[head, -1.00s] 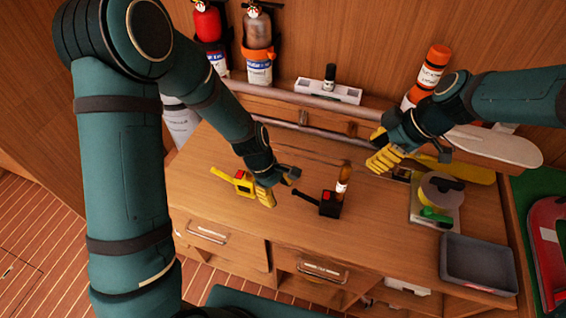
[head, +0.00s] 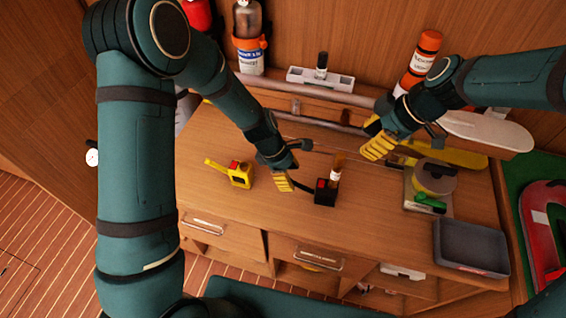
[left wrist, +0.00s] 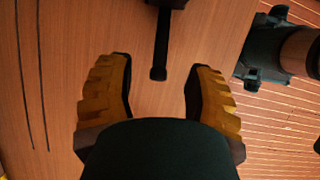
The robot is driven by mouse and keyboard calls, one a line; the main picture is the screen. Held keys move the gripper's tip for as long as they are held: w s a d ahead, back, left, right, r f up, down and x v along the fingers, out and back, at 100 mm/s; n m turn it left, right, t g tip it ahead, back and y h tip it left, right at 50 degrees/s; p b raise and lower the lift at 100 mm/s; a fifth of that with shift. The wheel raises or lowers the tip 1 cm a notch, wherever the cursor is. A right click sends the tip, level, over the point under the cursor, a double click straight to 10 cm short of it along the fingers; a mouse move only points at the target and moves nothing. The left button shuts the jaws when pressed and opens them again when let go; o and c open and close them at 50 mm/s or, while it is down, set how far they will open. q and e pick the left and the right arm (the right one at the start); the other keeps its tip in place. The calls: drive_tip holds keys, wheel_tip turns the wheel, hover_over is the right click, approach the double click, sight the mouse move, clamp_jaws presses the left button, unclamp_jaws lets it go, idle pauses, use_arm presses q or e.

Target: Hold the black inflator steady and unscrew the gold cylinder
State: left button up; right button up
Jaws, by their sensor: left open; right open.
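The black inflator (head: 325,193) stands on the wooden workbench, its thin black arm reaching left toward my left gripper. The gold cylinder (head: 339,160), with a white label, stands upright on the inflator. My left gripper (head: 284,183) is open beside the end of that arm. In the left wrist view, the black arm (left wrist: 161,45) ends between the spread yellow fingers (left wrist: 158,73); I see no contact. My right gripper (head: 378,146) is open and empty, up and to the right of the gold cylinder and apart from it.
A yellow tool (head: 240,175) lies left of my left gripper. To the right are a tape roll on a board (head: 434,177), a green item (head: 430,203) and a grey tray (head: 470,247). Bottles and a rail line the back. The bench front is clear.

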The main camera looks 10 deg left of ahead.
sight(294, 183)
use_arm(q)
drive_tip(key=shift+x, duration=2.35)
clamp_jaws()
